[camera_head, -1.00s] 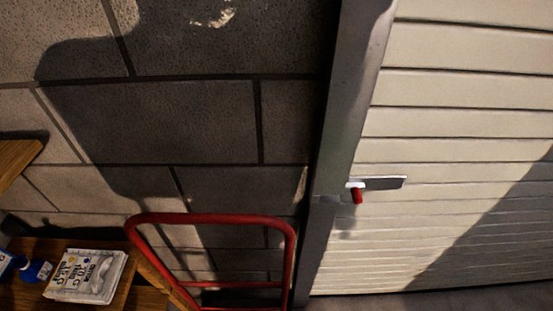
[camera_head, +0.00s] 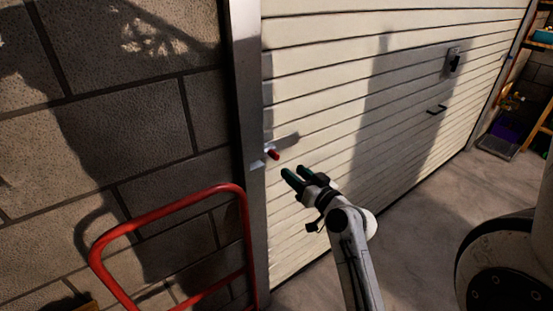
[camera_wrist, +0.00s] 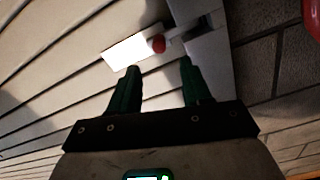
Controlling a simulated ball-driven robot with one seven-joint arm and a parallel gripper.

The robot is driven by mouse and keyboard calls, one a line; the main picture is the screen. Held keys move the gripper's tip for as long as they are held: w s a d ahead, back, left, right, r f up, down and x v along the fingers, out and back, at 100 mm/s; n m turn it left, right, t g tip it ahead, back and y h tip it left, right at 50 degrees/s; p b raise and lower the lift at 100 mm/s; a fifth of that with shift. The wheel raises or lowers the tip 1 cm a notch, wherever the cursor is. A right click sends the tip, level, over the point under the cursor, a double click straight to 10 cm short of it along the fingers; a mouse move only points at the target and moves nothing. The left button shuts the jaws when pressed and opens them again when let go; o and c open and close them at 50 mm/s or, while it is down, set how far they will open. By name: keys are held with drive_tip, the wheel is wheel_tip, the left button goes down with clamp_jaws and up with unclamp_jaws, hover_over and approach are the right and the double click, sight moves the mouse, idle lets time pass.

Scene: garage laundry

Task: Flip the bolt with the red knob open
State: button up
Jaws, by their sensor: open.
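The bolt's red knob (camera_head: 274,155) sits on a pale metal plate (camera_head: 287,142) at the left edge of the cream slatted garage door, close to the grey door frame. My gripper (camera_head: 292,175) is just below and right of the knob in the head view, with its two dark green fingers apart and empty. In the wrist view the red knob (camera_wrist: 158,44) shows beyond the fingertips, between the two fingers of my gripper (camera_wrist: 160,75). The bright bolt plate (camera_wrist: 128,50) lies left of the knob there. The fingers do not appear to touch the knob.
A red tubular frame (camera_head: 170,218) stands against the block wall left of the door post (camera_head: 247,100). A black handle (camera_head: 437,109) and a small lock box (camera_head: 453,62) are farther right on the door. Shelving stands at the far right. The concrete floor (camera_head: 420,215) is clear.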

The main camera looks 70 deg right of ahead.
sight(278, 158)
drive_tip(key=p+x, duration=0.2)
drive_tip(key=x, duration=0.7)
clamp_jaws()
idle(0.5)
